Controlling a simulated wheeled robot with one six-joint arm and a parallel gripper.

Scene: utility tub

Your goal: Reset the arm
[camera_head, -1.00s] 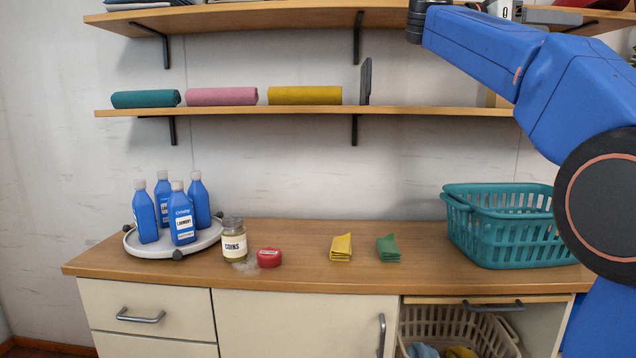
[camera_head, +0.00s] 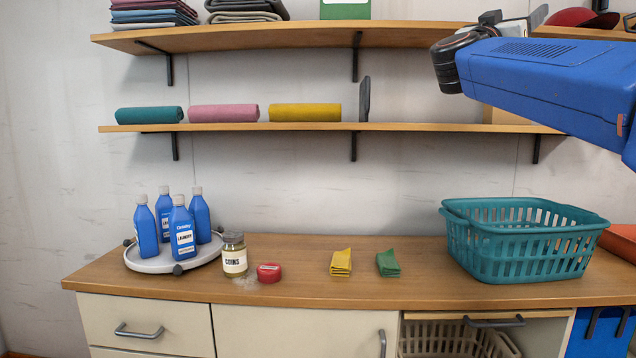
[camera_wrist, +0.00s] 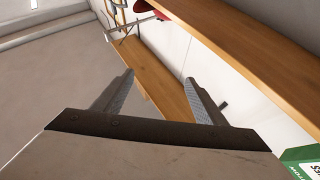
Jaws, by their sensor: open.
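My blue arm reaches in from the right in the head view, in front of the wall shelves. My gripper (camera_wrist: 159,77) is open in the wrist view, its two fingers spread with nothing between them. Beyond the fingers are wooden shelf boards and wall. In the head view, part of the gripper shows in front of the upper shelf (camera_head: 290,37), partly hidden by my wrist. The gripper is well above the counter (camera_head: 300,291).
A teal basket (camera_head: 520,253) stands at the counter's right. Yellow (camera_head: 341,263) and green (camera_head: 388,263) cloths, a coin jar (camera_head: 234,256), a red item (camera_head: 269,273) and a tray (camera_head: 160,262) of blue bottles (camera_head: 182,232) are left of it. A lower shelf (camera_head: 240,128) holds rolled towels (camera_head: 304,112).

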